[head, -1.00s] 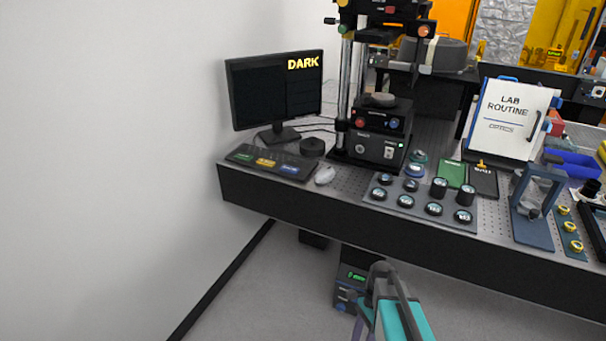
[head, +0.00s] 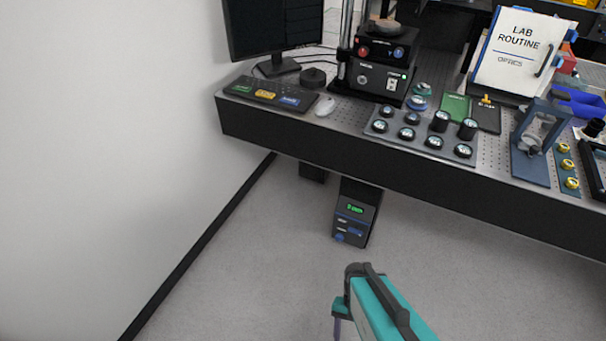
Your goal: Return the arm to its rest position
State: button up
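My arm (head: 385,311) shows at the bottom centre in the head view, a teal and grey link with a dark curved part along it. It is over the floor in front of the bench and apart from the bench edge. My gripper's fingers do not show, so I cannot see whether they hold anything.
A dark box (head: 356,212) stands on the floor below. The floor left of my arm is clear.

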jog(key=n, duration=0.1)
jog(key=w+d+n, duration=0.1)
jog(key=n, duration=0.1)
jog(key=d+n+t, duration=0.1)
jog(key=n, duration=0.1)
jog(key=shift+w+f, duration=0.4)
